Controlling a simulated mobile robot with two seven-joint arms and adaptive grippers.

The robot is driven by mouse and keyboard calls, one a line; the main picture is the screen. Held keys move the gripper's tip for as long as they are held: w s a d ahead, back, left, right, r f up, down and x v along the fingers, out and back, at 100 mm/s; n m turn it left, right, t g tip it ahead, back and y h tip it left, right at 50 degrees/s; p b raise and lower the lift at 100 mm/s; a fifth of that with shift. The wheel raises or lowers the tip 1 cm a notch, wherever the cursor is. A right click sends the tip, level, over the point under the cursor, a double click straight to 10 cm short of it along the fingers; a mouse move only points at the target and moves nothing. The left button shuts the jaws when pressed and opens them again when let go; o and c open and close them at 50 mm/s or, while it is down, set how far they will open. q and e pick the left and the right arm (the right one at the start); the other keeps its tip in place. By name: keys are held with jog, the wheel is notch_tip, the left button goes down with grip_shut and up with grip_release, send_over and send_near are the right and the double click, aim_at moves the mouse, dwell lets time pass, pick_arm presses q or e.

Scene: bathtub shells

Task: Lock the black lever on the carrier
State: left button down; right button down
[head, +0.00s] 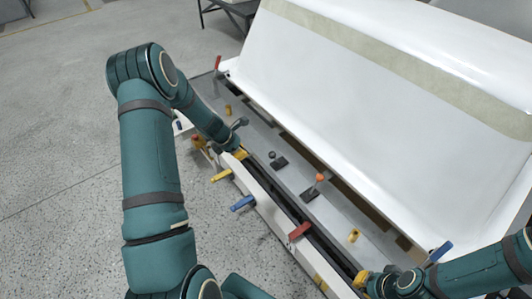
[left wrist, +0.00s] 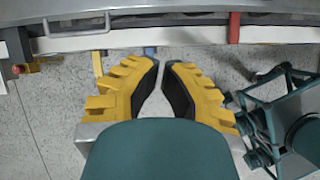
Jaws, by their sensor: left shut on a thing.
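A black lever (head: 272,156) with a round knob stands on the grey deck of the carrier (head: 262,140), just right of my left gripper. Another dark knobbed part (head: 239,123) shows beside my left forearm. My left gripper (head: 240,153) is at the carrier's front rail, partly covered by its own arm. In the left wrist view its yellow fingers (left wrist: 160,64) lean together at the tips. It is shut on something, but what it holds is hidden. My right gripper (head: 362,279) is at the lower right by the rail; its fingertips are too small to judge.
A large white shell (head: 380,110) rises behind the deck. Yellow (head: 221,175), blue (head: 242,203) and red (head: 299,231) levers stick out along the front rail. An orange-knobbed lever (head: 319,178) stands further right on the deck. The floor at left is clear.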

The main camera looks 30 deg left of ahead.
aim_at(275, 157)
pick_arm(q)
jog(key=shift+s, duration=0.1)
jog(key=w+d+f+b, duration=0.2)
jog(key=w+d+f, duration=0.2)
jog(key=w+f, duration=0.3)
jog(key=shift+w+d+f, duration=0.15)
jog(key=shift+w+f, duration=0.05)
jog(key=shift+f, duration=0.25)
dwell(0.6)
